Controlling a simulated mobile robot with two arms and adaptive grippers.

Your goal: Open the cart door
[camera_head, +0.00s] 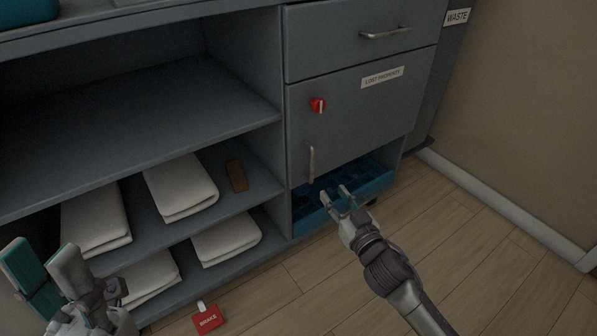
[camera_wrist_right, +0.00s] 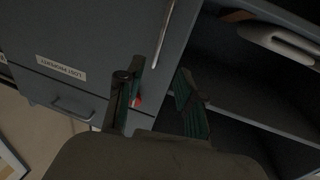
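The grey cart door (camera_head: 370,125) carries a "LOST PROPERTY" label (camera_head: 382,77), a red knob (camera_head: 318,105) and a vertical metal handle (camera_head: 311,163) near its lower left edge. It looks closed. My right gripper (camera_head: 337,194) is open and empty, just below and right of the handle in the head view. In the right wrist view, the handle (camera_wrist_right: 165,38) shows beyond the open fingers (camera_wrist_right: 160,95), with no contact visible; the red knob (camera_wrist_right: 137,100) is partly hidden by a finger. My left gripper (camera_head: 42,270) is open and empty at the lower left, before the shelves.
Open shelves left of the door hold folded white towels (camera_head: 180,187) and a brown item (camera_head: 237,176). A blue crate (camera_head: 375,182) sits below the door. A drawer (camera_head: 350,40) is above. A red "BRAKE" tag (camera_head: 207,319) is low in front. Wooden floor right is clear.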

